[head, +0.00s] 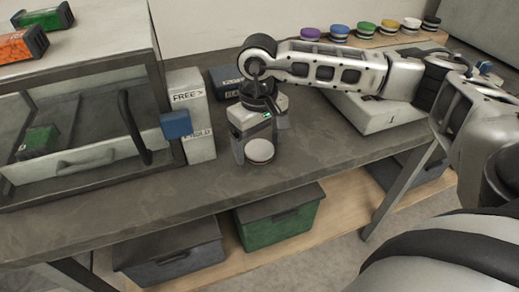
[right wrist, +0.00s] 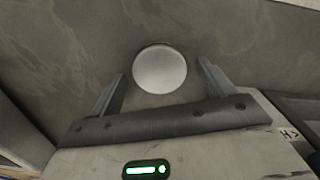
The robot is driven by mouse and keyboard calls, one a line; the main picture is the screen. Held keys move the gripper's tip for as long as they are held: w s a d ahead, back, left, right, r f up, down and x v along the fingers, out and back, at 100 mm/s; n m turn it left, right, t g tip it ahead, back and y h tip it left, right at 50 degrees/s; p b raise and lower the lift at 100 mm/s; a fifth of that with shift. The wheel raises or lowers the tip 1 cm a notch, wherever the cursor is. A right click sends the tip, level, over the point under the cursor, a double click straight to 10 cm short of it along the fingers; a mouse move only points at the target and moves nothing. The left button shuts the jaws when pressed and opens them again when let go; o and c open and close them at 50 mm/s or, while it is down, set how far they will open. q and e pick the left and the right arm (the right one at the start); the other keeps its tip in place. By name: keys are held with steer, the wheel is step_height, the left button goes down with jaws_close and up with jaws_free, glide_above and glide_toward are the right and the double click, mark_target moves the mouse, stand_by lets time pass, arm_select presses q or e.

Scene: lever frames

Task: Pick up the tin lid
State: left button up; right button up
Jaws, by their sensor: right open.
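The tin lid is a pale round disc (head: 260,151) near the front part of the grey worktop. It also shows in the right wrist view (right wrist: 160,69), whole and unobstructed. My right gripper (head: 258,141) points down just over the lid in the head view. In the right wrist view the open fingers (right wrist: 161,78) stand one on each side of the lid, with visible gaps and nothing held. I cannot tell the exact height of the fingertips above the lid. My left gripper is not in view.
A cabinet (head: 90,50) with a dark handle stands at the left. A pale block with a blue lever (head: 176,124) is left of my gripper. A dark blue box (head: 226,80) lies behind. Several coloured lids line the back shelf (head: 375,41). The front right worktop is clear.

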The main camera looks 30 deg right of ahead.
steer(key=c, duration=1.1)
steer(key=shift+o, duration=0.2)
